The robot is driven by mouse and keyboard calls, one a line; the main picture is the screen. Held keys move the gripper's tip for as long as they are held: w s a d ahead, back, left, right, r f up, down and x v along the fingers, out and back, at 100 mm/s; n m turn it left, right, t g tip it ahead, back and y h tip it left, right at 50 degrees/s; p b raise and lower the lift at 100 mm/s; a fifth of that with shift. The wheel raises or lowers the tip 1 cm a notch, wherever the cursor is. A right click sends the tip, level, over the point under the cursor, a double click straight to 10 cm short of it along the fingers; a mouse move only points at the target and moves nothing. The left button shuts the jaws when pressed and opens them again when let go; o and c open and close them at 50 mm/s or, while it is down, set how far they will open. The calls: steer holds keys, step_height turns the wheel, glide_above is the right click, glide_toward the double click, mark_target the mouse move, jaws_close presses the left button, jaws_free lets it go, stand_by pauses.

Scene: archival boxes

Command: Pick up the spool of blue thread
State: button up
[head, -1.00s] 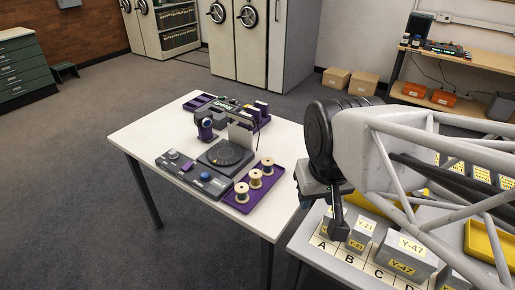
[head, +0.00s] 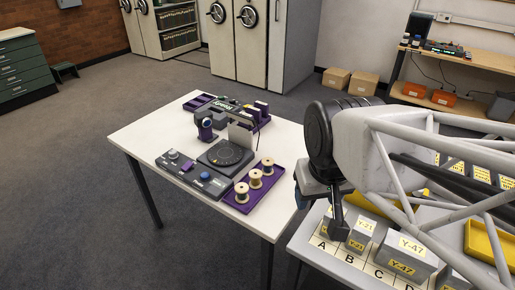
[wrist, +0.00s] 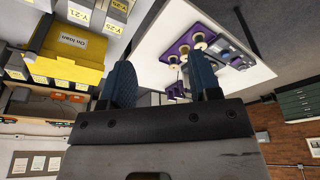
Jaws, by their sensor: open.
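Three spools stand upright in a row on a purple tray (head: 240,206) at the right front of the white table. They are the near-left spool (head: 241,192), the middle spool (head: 255,179) and the far-right spool (head: 267,166).
A grey console (head: 194,176) and a round black turntable (head: 225,154) stand left of the spool tray. Grey labelled boxes (head: 406,254) and a yellow tray (head: 485,248) are on the right-hand table.

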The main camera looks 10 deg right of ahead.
steer(key=shift+o, duration=0.8)
steer(key=w+f+m+g+y, duration=0.1)
steer(key=w+f+m+y, duration=0.4)
steer(key=w, duration=0.7)
steer(key=w+f+m+g+y, duration=0.1)
steer(key=w+f+m+y, duration=0.2)
steer(key=w+f+m, duration=0.55)
steer(key=w+d+f+m+t+y, duration=0.1)
steer(key=w+d+f+m, duration=0.2)
steer(key=w+f, duration=0.2)
steer(key=w+d+f+m+t+y, duration=0.2)
steer(key=w+f, duration=0.3)
steer(key=w, duration=0.3)
steer(key=w+d+f+m+t+y, duration=0.1)
steer(key=w+d+f+m+t, duration=0.1)
steer(key=w+d+f+m, duration=0.2)
steer(key=shift+w+f+y, duration=0.15)
steer(key=shift+w+f, duration=0.15)
steer(key=shift+w, duration=0.5)
steer(key=shift+w+f+y, duration=0.15)
steer(key=shift+w+f, duration=0.15)
steer(key=shift+w, duration=0.45)
